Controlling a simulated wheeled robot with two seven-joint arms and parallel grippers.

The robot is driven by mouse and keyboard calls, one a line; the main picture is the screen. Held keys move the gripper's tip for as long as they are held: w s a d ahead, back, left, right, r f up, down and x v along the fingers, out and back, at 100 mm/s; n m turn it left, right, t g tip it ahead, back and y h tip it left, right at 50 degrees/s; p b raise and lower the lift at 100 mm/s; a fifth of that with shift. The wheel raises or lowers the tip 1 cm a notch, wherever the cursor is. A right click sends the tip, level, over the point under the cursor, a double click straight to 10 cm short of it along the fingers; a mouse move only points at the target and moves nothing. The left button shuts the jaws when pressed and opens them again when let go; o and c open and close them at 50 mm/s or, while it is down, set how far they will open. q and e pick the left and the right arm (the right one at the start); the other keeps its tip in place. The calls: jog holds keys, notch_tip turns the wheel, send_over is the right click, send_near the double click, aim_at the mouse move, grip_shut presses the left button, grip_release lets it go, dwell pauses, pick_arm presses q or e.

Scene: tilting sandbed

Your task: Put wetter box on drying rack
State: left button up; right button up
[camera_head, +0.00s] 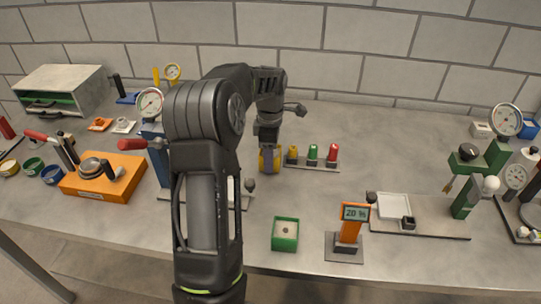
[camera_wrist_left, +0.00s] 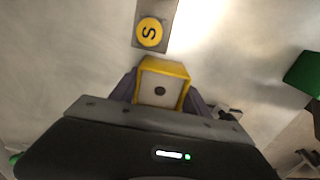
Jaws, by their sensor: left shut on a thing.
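My left gripper (camera_head: 269,168) is shut on a small yellow box (camera_head: 264,160), near the middle of the table. In the left wrist view the box (camera_wrist_left: 163,66) sits between the fingers, with a yellow rim, a pale inside and a dark spot. A green box (camera_head: 285,246) with a similar pale inside and dark spot stands at the front of the table. An orange meter (camera_head: 349,229) reading "20 %" stands to its right on a grey plate. I cannot tell which item is the drying rack. My right gripper is not in view.
Yellow, green and red pegs (camera_head: 313,155) stand on a strip just right of the gripper. A grey cabinet (camera_head: 66,77) stands far left, an orange block (camera_head: 85,187) nearer. A green stand (camera_head: 468,197) is at the right. The table behind the pegs is clear.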

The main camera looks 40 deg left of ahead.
pick_arm(q)
jog(key=shift+f, duration=0.15)
jog(key=o, duration=1.7)
jog(key=shift+c, duration=0.2)
notch_tip(320, 180, up, 12)
